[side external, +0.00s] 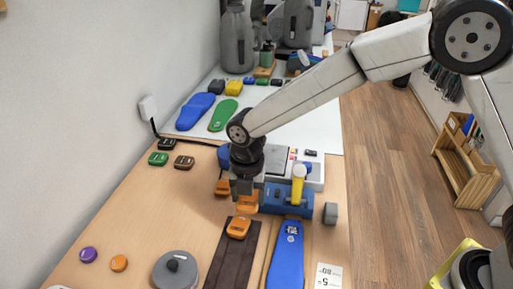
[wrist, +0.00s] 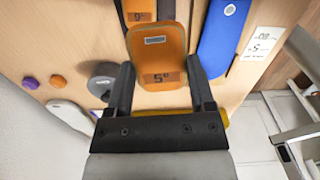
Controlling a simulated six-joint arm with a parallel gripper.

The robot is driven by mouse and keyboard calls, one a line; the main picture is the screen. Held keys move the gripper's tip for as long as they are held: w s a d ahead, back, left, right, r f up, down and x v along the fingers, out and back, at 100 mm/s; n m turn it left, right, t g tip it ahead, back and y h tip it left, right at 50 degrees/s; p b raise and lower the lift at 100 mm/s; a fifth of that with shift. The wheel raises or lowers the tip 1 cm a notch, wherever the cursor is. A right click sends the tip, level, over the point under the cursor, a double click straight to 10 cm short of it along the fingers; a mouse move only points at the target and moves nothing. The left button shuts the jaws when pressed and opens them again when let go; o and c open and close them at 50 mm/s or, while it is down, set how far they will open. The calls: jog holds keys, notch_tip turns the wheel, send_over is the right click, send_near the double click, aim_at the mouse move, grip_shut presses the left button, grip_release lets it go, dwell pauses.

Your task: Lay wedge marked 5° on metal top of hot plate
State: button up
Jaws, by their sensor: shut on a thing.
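My gripper (side external: 243,192) is shut on an orange wedge marked 5° (wrist: 160,58). In the wrist view the wedge lies between the two fingers, label facing the camera. In the side view the held wedge (side external: 246,204) shows just below the fingers, in front of the hot plate. The hot plate (side external: 312,172) is a white unit with a grey metal top (side external: 279,158), just behind and to the right of my gripper. My wrist hides part of it. It is not seen in the wrist view.
A blue device with a yellow handle (side external: 298,185) stands right of my gripper. Another orange wedge (side external: 238,227), marked 9° in the wrist view (wrist: 138,11), lies on a dark strip (side external: 228,264). A blue insole (side external: 287,262) and a card (side external: 327,277) lie nearby.

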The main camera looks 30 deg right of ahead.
dwell(0.3)
jog(key=shift+w+d+r, duration=0.15)
jog(key=shift+d, duration=0.35)
jog(key=d+r, duration=0.2)
jog(key=d, duration=0.7)
jog(key=d+r, duration=0.3)
jog(key=d, duration=0.6)
jog(key=shift+s+d+r+m, duration=0.15)
jog(key=shift+s+d+m, duration=0.05)
jog(key=shift+d+m, duration=0.1)
jog(key=shift+w, duration=0.1)
jog(key=w+f, duration=0.2)
jog(key=w, duration=0.2)
jog(key=w+f, duration=0.3)
jog(key=w, duration=0.1)
jog(key=w+f, duration=0.3)
jog(key=w, duration=0.1)
jog(key=shift+w+a+f, duration=0.25)
jog(key=shift+a, duration=0.1)
jog(key=shift+w+f, duration=0.4)
jog(key=shift+f, duration=0.05)
